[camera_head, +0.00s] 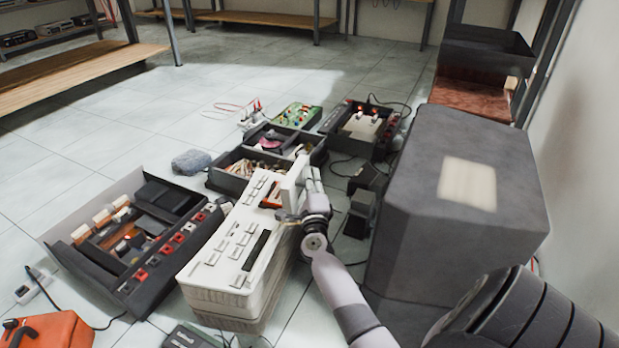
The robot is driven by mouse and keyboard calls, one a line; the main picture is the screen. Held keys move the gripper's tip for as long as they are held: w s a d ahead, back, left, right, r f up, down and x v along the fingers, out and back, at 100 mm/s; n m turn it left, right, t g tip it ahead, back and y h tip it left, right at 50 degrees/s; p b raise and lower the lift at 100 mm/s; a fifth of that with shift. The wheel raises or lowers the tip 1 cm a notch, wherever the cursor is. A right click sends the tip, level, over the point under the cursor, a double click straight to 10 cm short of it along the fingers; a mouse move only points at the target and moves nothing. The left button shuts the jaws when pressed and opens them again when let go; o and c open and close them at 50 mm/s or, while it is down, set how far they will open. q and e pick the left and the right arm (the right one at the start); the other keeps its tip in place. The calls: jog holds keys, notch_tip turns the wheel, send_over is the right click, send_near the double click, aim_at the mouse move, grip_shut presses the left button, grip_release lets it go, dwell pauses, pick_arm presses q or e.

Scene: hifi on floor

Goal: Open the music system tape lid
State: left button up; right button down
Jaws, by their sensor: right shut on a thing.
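The music system (213,270) is a long off-white box with rows of keys on top, standing on the floor at the centre. Near its far end a pale panel, which looks like the tape lid (291,182), stands up from the top. My right gripper (297,214) is at the right side of this panel, shut on its edge as far as I can tell; the arm hides the exact contact. A red part (271,194) shows beside the panel. My left gripper is out of view.
A dark open case (150,285) with red and white buttons stands close on the left. Open parts trays (232,180) lie beyond. A large grey box (400,230) stands right of my arm. An orange case (50,330) lies bottom left. Tiled floor is free at the far left.

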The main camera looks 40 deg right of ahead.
jog(key=c, duration=2)
grip_release()
